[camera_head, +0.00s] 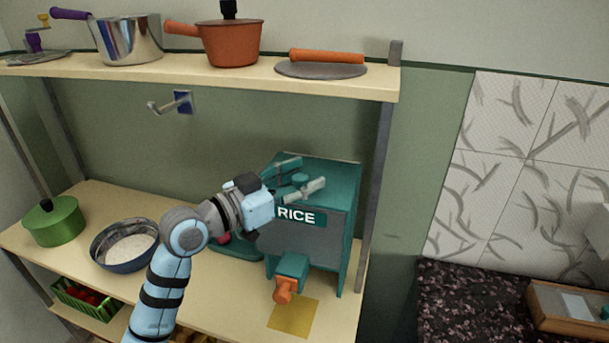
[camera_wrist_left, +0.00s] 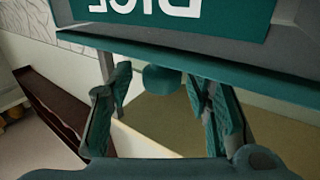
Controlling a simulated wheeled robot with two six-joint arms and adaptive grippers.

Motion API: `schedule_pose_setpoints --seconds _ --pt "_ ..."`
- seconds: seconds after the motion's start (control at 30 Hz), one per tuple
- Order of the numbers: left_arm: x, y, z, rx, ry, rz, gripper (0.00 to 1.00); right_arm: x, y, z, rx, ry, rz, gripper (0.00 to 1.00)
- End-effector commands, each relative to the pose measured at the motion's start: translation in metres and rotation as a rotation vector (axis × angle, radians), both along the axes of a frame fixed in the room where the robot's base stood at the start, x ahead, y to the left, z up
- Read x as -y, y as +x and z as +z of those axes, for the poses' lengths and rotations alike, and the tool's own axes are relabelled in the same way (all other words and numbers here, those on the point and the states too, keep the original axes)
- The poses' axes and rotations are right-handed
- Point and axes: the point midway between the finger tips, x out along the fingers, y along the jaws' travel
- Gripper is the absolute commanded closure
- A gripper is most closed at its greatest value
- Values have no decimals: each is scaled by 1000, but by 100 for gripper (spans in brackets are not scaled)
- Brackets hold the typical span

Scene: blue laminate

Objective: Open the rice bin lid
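The teal rice bin with a grey front and a RICE label (camera_head: 297,217) stands on the wooden shelf, right of centre in the head view. Its lid (camera_head: 337,172) looks shut, and a round teal knob (camera_head: 300,180) shows on top. My left gripper (camera_head: 303,176) is at the bin's top, with its fingers spread on either side of the knob. In the left wrist view the open fingers (camera_wrist_left: 160,105) stand apart with the knob (camera_wrist_left: 162,79) showing between them; I see no contact. The label (camera_wrist_left: 150,8) shows upside down there. My right gripper is not in view.
A blue bowl (camera_head: 124,262) of rice and a green pot (camera_head: 54,227) stand left. The upper shelf (camera_head: 230,74) holds pans above. A metal post (camera_head: 374,180) stands close right of the bin.

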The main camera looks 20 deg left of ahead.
Motion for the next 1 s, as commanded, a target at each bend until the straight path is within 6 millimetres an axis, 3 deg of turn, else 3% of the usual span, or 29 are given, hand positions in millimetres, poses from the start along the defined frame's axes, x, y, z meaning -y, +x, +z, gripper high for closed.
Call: schedule_pose_setpoints --seconds 0.03,0.27,0.57,1.0 --pt "0 0 0 0 0 0 65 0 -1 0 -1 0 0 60" --pt "1 1 0 0 0 -2 100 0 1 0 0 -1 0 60" --pt "2 1 2 -7 -1 -5 100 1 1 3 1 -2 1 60" --pt "3 11 33 -202 -2 -6 100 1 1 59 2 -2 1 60"
